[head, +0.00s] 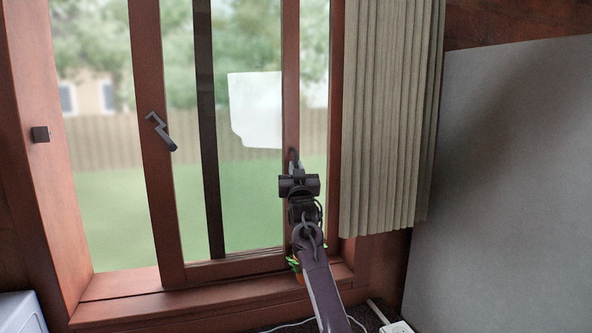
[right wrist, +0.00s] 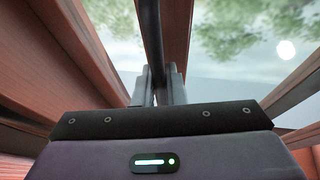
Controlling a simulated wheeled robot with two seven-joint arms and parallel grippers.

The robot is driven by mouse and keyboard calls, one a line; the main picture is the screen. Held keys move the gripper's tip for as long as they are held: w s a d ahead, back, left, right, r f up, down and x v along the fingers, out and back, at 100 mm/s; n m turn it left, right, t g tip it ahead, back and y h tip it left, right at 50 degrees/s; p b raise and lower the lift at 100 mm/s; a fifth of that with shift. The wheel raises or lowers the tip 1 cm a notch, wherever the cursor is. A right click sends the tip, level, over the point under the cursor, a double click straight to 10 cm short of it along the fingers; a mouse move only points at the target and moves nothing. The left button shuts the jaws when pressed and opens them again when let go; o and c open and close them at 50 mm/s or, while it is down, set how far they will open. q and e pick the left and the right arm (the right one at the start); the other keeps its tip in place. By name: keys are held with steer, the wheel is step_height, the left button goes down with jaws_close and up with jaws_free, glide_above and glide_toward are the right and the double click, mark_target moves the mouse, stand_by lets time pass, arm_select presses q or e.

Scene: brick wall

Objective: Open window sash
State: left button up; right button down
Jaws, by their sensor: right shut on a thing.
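The window has a reddish-brown wooden frame (head: 40,190). The sash (head: 155,190) stands in it, with a dark cranked handle (head: 160,131) on its left stile. Its right stile (head: 291,80) is just above my right gripper (head: 294,162). My right gripper is shut on a dark upright bar (right wrist: 151,40), which runs between its fingers in the right wrist view and looks like a handle on that right stile. The gripper hides where the bar meets the wood. Whether the space left of the sash is open or glazed I cannot tell. My left gripper is not in view.
A pleated beige curtain (head: 390,110) hangs close to the right of my right gripper. A large grey panel (head: 510,180) stands farther right. A small green plant (head: 293,262) is partly hidden behind my right arm. A white box-like object (head: 20,312) is at lower left.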

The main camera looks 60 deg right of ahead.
steer(key=s+d+b, duration=0.1)
steer(key=d, duration=0.1)
steer(key=s+d, duration=0.2)
steer(key=shift+s+d+b, duration=0.1)
steer(key=shift+s+b, duration=0.15)
steer(key=shift+b, duration=0.1)
steer(key=c, duration=1.5)
jaws_free()
steer(key=shift+w+a, duration=0.15)
steer(key=shift+a, duration=0.05)
steer(key=b+v, duration=0.4)
steer(key=v, duration=0.3)
steer(key=shift+s+a+f, duration=0.15)
steer(key=shift+s+a, duration=0.05)
steer(key=shift+a, duration=0.05)
